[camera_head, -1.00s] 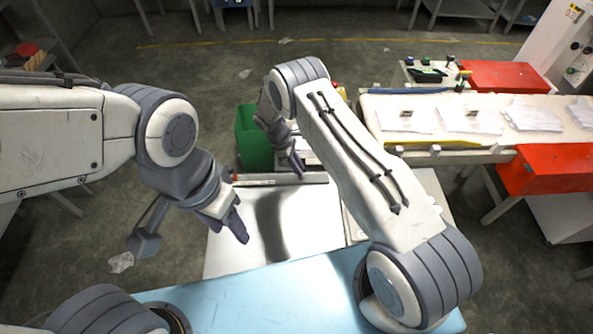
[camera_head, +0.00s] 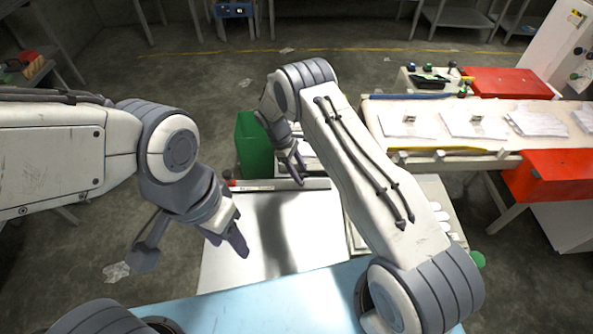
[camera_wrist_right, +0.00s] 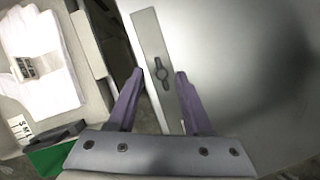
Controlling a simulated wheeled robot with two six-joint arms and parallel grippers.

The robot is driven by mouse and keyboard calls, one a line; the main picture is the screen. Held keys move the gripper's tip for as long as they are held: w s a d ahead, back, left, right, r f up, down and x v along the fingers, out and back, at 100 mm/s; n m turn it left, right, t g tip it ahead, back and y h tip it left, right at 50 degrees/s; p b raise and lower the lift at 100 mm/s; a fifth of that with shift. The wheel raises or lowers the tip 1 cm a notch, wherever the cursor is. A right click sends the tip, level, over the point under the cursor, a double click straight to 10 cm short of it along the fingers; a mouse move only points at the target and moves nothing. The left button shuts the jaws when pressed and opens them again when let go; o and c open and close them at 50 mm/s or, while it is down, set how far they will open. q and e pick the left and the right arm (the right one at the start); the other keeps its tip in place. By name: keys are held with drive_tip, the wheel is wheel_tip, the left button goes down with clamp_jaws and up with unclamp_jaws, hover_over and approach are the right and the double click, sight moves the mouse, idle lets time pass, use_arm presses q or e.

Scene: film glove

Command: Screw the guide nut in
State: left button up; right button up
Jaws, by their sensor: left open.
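A dark, wing-shaped piece (camera_wrist_right: 161,73), which looks like the guide nut or its slot, lies on a pale metal bar (camera_wrist_right: 148,35) in the right wrist view. I cannot tell whether it is raised or a cut-out. My right gripper (camera_wrist_right: 160,74) has its two purple fingers apart, on either side of this piece, with nothing held. In the head view the same gripper (camera_head: 299,174) is over the bar (camera_head: 310,184) at the table's far edge. My left gripper (camera_head: 230,246) is open and empty above the white tabletop (camera_head: 305,235), nearer and to the left.
A green bin (camera_head: 253,147) stands behind the bar. In the right wrist view a box of white gloves or film (camera_wrist_right: 40,60) lies at the left. A long bench (camera_head: 450,120) with white stacks and red cabinets (camera_head: 508,82) fills the right. My right arm hides part of the table.

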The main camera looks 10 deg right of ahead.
drive_tip(key=b+v, duration=0.3)
drive_tip(key=v, duration=0.7)
drive_tip(key=shift+r, duration=0.2)
drive_tip(key=shift+w+a, duration=0.1)
drive_tip(key=shift+a, duration=0.05)
drive_tip(key=s+a+r+m+t+y, duration=0.1)
drive_tip(key=s+a+r, duration=0.4)
drive_tip(key=s+r, duration=0.3)
drive_tip(key=s+a+r+m+t+y, duration=0.1)
drive_tip(key=s+a+r, duration=0.3)
drive_tip(key=s+r, duration=0.35)
drive_tip(key=s+d+r+m+y, duration=0.1)
drive_tip(key=s+d+y, duration=0.1)
drive_tip(key=s, duration=1.8)
drive_tip(key=shift+r+m+y, duration=0.25)
drive_tip(key=shift+m+y, duration=0.05)
drive_tip(key=shift+m, duration=0.1)
